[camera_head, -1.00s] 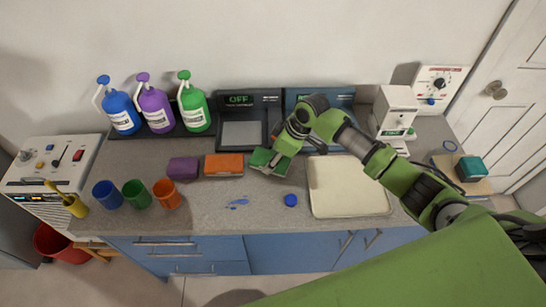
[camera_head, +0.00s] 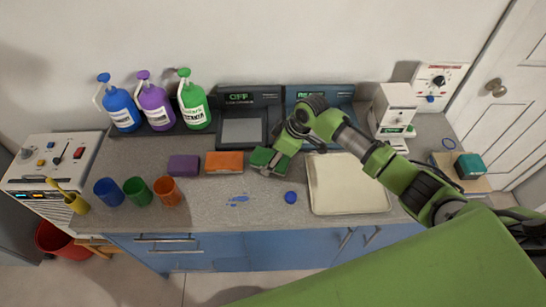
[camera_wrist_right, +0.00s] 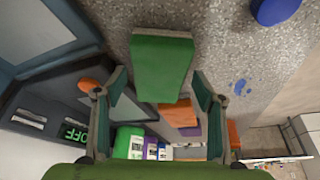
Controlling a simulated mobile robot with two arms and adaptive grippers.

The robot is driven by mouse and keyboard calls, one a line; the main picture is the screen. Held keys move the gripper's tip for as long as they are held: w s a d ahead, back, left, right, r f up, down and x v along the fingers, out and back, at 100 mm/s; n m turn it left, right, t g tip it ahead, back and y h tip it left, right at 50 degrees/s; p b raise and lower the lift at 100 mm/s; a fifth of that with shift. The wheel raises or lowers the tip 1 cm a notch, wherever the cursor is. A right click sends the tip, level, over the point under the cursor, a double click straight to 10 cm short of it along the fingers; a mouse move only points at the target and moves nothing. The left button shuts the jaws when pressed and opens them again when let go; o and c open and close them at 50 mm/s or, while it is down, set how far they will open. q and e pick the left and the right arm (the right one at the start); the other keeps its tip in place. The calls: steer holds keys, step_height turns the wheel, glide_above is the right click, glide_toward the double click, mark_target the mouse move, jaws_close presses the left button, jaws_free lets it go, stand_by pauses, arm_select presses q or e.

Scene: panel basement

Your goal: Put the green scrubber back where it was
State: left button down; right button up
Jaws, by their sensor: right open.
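The green scrubber (camera_head: 263,157) is at the right end of a row on the counter, beside the orange scrubber (camera_head: 224,162) and the purple scrubber (camera_head: 183,166). My right gripper (camera_head: 272,163) is low over the counter at the green scrubber and partly covers it in the head view. In the right wrist view my right gripper (camera_wrist_right: 160,97) is open, with one finger on each side of the near end of the green scrubber (camera_wrist_right: 162,62). Gaps show between the scrubber and both fingers. My left gripper is not in view.
A cream tray (camera_head: 347,203) lies to the right and a blue round object (camera_head: 290,197) in front. Blue spots (camera_head: 237,200) mark the counter. Several cups and bottles stand left. A console (camera_head: 242,132) reading OFF is behind. The front middle is mostly clear.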

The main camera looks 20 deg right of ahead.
steer(key=b+v, duration=0.2)
steer(key=v, duration=0.9)
steer(key=shift+r, duration=0.4)
steer(key=shift+s+f, duration=0.1)
steer(key=shift+s, duration=0.1)
